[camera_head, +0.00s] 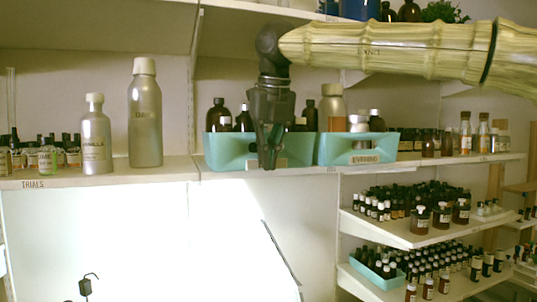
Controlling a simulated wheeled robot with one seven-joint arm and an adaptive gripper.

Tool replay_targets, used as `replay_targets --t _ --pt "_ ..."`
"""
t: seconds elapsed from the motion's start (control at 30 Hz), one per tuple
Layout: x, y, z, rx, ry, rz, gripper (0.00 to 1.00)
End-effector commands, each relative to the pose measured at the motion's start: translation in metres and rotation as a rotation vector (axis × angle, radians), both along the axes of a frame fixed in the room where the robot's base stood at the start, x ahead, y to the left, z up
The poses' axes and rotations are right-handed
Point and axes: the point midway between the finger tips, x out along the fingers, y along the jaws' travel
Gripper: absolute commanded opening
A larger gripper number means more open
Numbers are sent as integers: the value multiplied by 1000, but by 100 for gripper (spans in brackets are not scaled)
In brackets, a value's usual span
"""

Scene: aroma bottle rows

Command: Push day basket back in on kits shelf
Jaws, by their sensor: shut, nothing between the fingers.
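A teal basket (228,150) holding dark bottles stands on the middle shelf, its front at about the shelf's front edge. My gripper covers most of its front label, so I cannot read it. A second teal basket (335,155), labelled EVENING, stands just to its right and holds metal-capped and dark bottles. My gripper (267,162) is shut and empty, pointing down in front of the first basket. I cannot tell whether it touches the basket.
A tall grey bottle (146,120) and a smaller one (95,137) stand left on the TRIALS shelf. Amber bottles (466,132) stand to the right. Lower right shelves (400,238) are crowded with small bottles. A bright white panel (130,240) lies below the shelf.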

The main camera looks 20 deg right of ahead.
Motion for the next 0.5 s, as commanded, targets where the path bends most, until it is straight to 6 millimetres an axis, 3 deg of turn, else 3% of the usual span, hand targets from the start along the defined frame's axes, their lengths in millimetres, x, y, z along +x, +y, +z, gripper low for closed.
replay_targets --t 0.17,0.5 --pt "4 0 1 0 1 -1 0" --pt "50 2 2 -1 2 0 0"
